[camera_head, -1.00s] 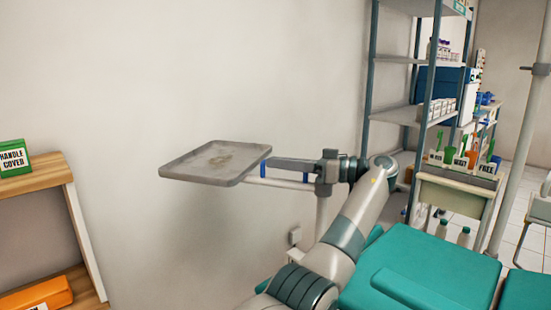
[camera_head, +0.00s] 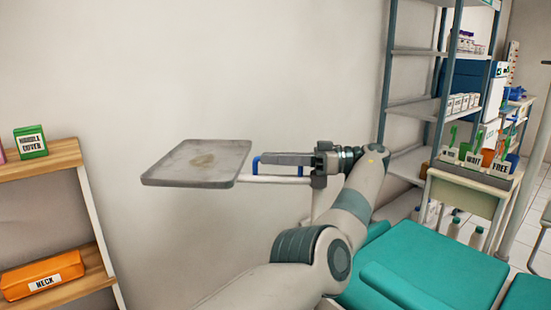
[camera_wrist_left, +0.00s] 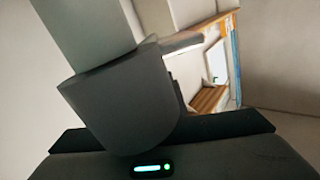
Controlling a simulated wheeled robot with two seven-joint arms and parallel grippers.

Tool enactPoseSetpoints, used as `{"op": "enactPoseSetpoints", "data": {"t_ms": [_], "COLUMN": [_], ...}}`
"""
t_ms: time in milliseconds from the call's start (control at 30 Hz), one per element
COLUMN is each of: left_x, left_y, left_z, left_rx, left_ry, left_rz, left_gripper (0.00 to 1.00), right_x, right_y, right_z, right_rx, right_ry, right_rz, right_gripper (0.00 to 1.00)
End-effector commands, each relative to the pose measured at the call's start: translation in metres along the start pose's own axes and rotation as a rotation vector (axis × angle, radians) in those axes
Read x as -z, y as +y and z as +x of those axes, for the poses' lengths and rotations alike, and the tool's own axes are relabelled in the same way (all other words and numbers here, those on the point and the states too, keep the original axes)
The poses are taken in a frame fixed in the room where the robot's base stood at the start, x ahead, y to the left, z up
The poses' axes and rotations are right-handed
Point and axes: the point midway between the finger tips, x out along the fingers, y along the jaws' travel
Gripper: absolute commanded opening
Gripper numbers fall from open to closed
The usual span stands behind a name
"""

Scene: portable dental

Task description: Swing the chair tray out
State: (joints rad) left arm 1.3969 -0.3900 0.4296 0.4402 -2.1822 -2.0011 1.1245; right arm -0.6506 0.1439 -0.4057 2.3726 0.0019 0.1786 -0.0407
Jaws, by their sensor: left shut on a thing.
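The chair tray (camera_head: 190,158) is a flat grey rectangular plate with a low rim, at mid-left in the head view. A white bar (camera_head: 275,179) runs from it to a post (camera_head: 318,205) beside the teal chair (camera_head: 430,265). A blue handle (camera_head: 256,163) sits on the bar near the tray's right edge. My left gripper (camera_head: 272,159) reaches across from the right and is shut on the blue handle, its fingers hiding most of it. In the left wrist view, dark grey shapes fill much of the picture and the grip is unclear. My right gripper is not in view.
A wooden shelf (camera_head: 50,160) with a green box (camera_head: 31,142) and an orange box (camera_head: 42,274) stands at left. A metal rack (camera_head: 388,80) and a small cart (camera_head: 470,195) stand at right. Bare wall lies behind the tray.

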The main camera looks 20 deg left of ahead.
Motion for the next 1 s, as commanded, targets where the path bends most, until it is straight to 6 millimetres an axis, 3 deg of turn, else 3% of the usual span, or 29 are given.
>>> {"op": "enactPoseSetpoints", "data": {"t_ms": [467,500,567,1000], "left_x": [-0.0066,-0.0067,-0.0064,-0.0022], "left_y": [-0.0002,-0.0002,-0.0001,0.0], "left_z": [-0.0013,-0.0013,-0.0012,0.0], "left_rx": [0.008,0.008,0.007,0.004], "left_ry": [-0.008,-0.008,-0.007,-0.004], "left_rz": [0.011,0.011,0.011,0.003], "left_gripper": [0.0,0.15,0.29,0.3], "right_x": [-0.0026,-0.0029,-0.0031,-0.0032], "right_y": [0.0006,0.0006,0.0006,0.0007], "right_z": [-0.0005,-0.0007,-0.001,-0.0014], "right_rx": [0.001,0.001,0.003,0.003], "right_ry": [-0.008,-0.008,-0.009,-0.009], "right_rz": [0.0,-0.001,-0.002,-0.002], "right_gripper": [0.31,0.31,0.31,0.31]}}
